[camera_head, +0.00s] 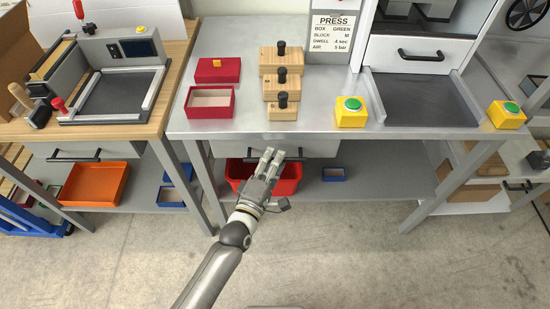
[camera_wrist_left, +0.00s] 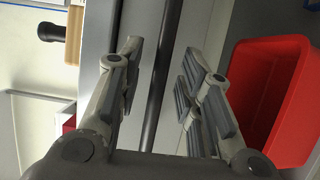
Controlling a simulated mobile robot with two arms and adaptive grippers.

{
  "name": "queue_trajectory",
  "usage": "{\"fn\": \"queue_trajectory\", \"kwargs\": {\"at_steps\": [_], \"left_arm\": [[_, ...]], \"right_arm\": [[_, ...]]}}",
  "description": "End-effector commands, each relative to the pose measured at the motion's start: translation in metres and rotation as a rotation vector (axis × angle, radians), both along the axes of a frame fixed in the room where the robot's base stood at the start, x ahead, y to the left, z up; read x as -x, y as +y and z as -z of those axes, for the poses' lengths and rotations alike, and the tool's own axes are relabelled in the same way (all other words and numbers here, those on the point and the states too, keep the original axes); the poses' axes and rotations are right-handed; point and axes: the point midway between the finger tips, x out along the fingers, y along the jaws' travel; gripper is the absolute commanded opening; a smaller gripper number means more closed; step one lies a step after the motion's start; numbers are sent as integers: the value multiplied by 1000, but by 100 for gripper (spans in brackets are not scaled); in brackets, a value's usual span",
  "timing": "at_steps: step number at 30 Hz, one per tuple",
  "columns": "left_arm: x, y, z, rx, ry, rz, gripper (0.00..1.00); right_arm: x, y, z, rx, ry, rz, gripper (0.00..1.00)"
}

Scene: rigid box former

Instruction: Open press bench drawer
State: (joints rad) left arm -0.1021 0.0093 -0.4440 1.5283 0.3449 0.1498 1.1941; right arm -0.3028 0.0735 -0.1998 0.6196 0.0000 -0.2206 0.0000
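The press bench (camera_head: 230,123) has a pale drawer (camera_head: 322,148) below its front edge, and the drawer looks closed. Its black bar handle (camera_head: 292,155) is partly hidden by my left gripper (camera_head: 273,155). In the left wrist view the handle (camera_wrist_left: 160,75) runs as a dark bar between the two fingers of my left gripper (camera_wrist_left: 160,85). The fingers stand apart on either side of the bar with gaps, so the gripper is open. My right gripper is not in view.
A red bin (camera_head: 287,180) sits on the shelf below the drawer, also seen in the left wrist view (camera_wrist_left: 270,95). Wooden blocks (camera_head: 282,108), a red box (camera_head: 210,103) and yellow button boxes (camera_head: 351,113) stand on the bench. The floor in front (camera_head: 350,250) is clear.

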Motion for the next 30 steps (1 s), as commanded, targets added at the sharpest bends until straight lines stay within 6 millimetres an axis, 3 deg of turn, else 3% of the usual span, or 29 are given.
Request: {"fn": "queue_trajectory", "kwargs": {"at_steps": [13,21,30], "left_arm": [[-10,-4,0,0,1,0,34],[-10,-4,0,0,1,0,0],[-10,-4,0,0,1,0,0]], "right_arm": [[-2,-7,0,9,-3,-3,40],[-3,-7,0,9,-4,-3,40],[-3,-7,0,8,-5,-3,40]]}}
